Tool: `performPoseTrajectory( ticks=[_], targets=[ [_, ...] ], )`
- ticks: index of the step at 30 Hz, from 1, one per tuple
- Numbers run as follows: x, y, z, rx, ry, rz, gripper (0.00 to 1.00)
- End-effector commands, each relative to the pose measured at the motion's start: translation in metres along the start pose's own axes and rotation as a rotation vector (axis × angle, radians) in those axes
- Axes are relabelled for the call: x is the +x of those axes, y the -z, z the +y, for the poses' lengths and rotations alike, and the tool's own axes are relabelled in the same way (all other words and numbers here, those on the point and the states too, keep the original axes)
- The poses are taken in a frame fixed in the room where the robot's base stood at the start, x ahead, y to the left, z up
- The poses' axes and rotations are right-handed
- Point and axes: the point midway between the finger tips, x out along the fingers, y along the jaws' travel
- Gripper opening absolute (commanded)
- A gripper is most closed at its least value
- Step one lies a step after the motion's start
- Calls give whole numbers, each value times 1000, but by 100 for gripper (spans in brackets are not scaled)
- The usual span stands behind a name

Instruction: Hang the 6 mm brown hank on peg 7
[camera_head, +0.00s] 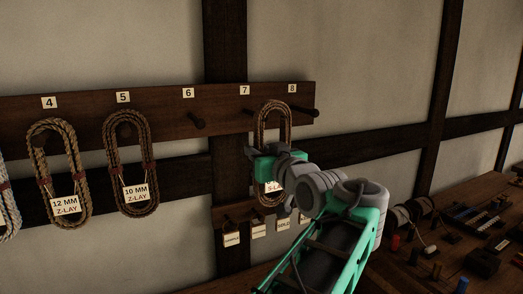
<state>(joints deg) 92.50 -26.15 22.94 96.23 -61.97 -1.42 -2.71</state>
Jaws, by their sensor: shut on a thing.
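The brown rope hank (261,114) is an upright narrow loop in front of the peg board, between the 7 and 8 labels. My gripper (280,160) is shut on its middle and covers part of it. The hank's white tag (273,187) shows below the gripper, partly covered, and seems to read "S-LAY"; its size is hidden. The number 7 label (245,90) is on the board, up and left of the hank. Peg 7 cannot be made out clearly behind the hank. I cannot tell whether the loop is around it.
The wooden peg board (160,115) bears bare pegs 6 (196,122) and 8 (312,113). Hanks tagged 12 MM (38,165) and 10 MM (109,150) hang at 4 and 5. A lower rack (232,215) holds small tags. A cluttered bench (430,255) stands at right.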

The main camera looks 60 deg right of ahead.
Motion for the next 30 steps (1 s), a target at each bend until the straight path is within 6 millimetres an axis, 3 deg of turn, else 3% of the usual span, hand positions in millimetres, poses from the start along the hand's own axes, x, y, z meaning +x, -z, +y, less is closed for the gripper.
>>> performPoseTrajectory(
  ticks=[30],
  targets=[
    [71,-1,0,0,0,0,0]
  ],
)
